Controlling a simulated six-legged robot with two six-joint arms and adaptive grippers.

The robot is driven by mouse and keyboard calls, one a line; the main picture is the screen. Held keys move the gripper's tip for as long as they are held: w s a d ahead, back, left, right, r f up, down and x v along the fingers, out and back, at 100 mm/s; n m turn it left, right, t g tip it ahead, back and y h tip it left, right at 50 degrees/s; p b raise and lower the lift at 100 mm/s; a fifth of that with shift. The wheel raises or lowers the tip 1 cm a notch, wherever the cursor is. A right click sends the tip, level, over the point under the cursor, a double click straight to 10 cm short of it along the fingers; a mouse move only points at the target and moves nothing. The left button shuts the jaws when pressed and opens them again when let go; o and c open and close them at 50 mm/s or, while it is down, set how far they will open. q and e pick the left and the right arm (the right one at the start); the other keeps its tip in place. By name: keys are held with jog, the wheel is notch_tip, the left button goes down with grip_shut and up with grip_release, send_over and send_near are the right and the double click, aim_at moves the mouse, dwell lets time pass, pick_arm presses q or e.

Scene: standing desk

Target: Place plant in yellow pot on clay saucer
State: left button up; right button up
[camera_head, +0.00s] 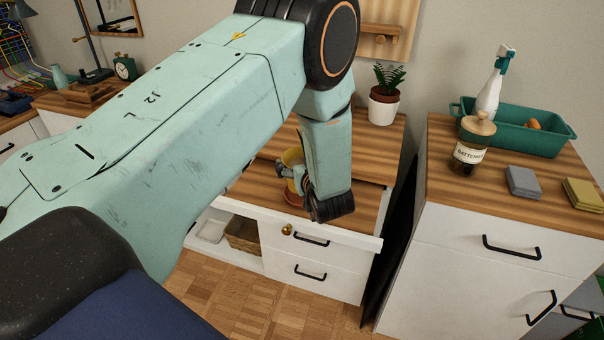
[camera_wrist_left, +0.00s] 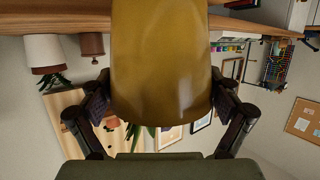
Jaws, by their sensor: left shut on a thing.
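My left gripper (camera_head: 288,174) is shut on the yellow pot (camera_head: 292,156), which stays upright above the wooden desk top. The pot fills the middle of the left wrist view (camera_wrist_left: 162,60), which is upside down, with the fingers on both sides of it. A few green leaves (camera_wrist_left: 134,138) show past its rim. An orange-brown piece, likely the clay saucer (camera_head: 293,194), shows just below the gripper near the desk's front. My arm partly hides pot and saucer, and I cannot tell whether they touch. My right gripper is not in view.
A white pot with a plant (camera_head: 383,108) stands at the back right of the desk. On the right cabinet are a green tray (camera_head: 540,135), a spray bottle (camera_head: 489,95) and a jar (camera_head: 472,150).

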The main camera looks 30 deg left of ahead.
pick_arm(q)
jog(key=shift+d+f, duration=0.15)
jog(key=shift+f, duration=0.45)
jog(key=shift+d+f, duration=0.15)
jog(key=shift+f, duration=0.4)
jog(key=shift+w+d+f, duration=0.1)
jog(key=shift+d, duration=0.05)
jog(key=shift+a+f, duration=0.1)
jog(key=shift+a, duration=0.15)
jog(key=o, duration=1.3)
jog(key=shift+f+b, duration=0.15)
jog(key=shift+b, duration=0.15)
jog(key=shift+o, duration=1)
jog(key=shift+d, duration=0.25)
jog(key=shift+a, duration=0.15)
